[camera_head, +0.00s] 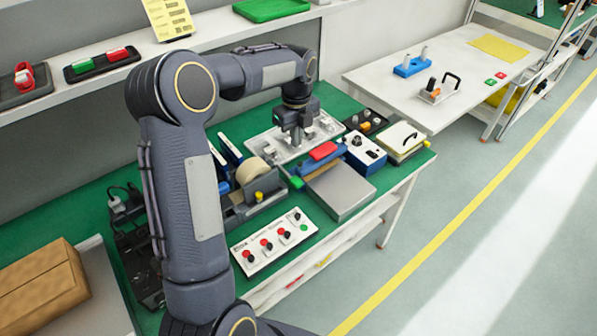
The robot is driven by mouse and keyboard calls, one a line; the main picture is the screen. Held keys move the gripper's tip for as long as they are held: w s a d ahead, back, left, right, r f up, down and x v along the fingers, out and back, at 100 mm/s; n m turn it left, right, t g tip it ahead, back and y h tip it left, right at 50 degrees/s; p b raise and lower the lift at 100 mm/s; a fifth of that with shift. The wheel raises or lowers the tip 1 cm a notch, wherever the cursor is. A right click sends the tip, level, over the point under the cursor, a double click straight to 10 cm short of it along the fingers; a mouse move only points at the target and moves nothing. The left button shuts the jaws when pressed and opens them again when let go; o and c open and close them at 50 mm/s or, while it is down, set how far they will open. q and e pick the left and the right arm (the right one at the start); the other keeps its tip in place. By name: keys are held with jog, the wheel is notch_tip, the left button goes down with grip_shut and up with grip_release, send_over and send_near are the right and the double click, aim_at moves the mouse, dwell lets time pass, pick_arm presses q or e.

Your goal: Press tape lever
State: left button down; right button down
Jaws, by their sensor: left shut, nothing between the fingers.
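The tape dispenser (265,185) stands on the green bench top, with a beige tape roll (250,171) in it. A small yellow part (258,196) sits at its front; I cannot tell whether this is the lever. My left arm comes up from the bottom and bends over the bench. My left gripper (296,143) points down, shut and empty, over or just in front of a pale tray of small parts (262,148). It is behind and to the right of the tape roll, apart from the dispenser. My right gripper is not in view.
A red and blue block (322,151) and a grey flat-topped box (341,190) stand right of the dispenser. A white panel with red knobs (273,241) lies in front. A blue and white box (365,153) stands farther right. A cardboard box (40,290) is at lower left.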

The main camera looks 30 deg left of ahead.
aim_at(299, 182)
pick_arm(q)
notch_tip(299, 182, down, 14)
jog(key=shift+p, duration=1.15)
jog(key=f+y+b, duration=0.1)
jog(key=b, duration=0.2)
jog(key=d+f+t+y+b, duration=0.1)
jog(key=f+b, duration=0.1)
jog(key=b, duration=0.1)
jog(key=shift+s+f+y, duration=0.2)
jog(key=shift+f+y, duration=0.05)
jog(key=shift+y, duration=0.15)
jog(key=shift+f+b, duration=0.25)
jog(key=shift+b, duration=0.2)
jog(key=shift+a+f+b, duration=0.1)
jog(key=shift+f+b, duration=0.3)
jog(key=shift+f, duration=0.25)
jog(key=shift+s+f, duration=0.1)
jog(key=shift+f, duration=0.2)
jog(key=shift+s+f, duration=0.1)
jog(key=shift+f, duration=0.05)
